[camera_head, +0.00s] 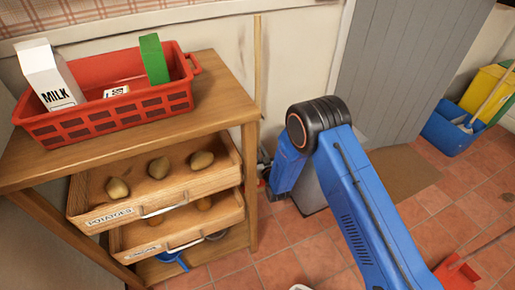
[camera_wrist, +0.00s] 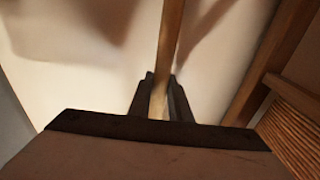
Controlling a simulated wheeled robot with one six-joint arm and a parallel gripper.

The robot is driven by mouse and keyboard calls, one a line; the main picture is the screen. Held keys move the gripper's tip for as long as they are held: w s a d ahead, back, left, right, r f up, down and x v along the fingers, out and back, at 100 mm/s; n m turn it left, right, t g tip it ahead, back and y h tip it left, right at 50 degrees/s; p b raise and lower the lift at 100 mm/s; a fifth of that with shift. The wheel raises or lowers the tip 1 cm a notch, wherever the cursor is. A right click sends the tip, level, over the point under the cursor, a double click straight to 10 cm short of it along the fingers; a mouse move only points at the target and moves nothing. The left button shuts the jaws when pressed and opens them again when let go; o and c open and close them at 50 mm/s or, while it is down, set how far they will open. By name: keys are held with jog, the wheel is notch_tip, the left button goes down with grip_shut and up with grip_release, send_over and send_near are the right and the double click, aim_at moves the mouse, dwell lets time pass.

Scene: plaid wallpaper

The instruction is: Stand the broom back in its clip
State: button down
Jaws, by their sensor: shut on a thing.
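The broom's pale wooden handle (camera_head: 258,70) stands about upright against the cream wall, just right of the wooden shelf unit. My gripper (camera_wrist: 161,88) is shut on this handle (camera_wrist: 170,40), which runs up between its two dark fingers in the wrist view. In the head view my blue arm reaches down to the handle beside the shelf's right side, and the gripper is mostly hidden behind my wrist. The broom's head is hidden too. I cannot make out the clip in either view.
The shelf unit (camera_head: 225,95) stands close on the left, bearing a red crate (camera_head: 110,125) with cartons and drawers (camera_head: 185,225) of potatoes. A grey door (camera_head: 400,70) is to the right. A blue bucket (camera_head: 440,130) and red dustpan (camera_head: 455,275) are further right on the tiled floor.

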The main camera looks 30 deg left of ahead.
jog(key=shift+f, duration=0.25)
dwell(0.3)
jog(key=c, duration=1.6)
grip_release()
jog(key=shift+o, duration=0.2)
jog(key=shift+s, duration=0.1)
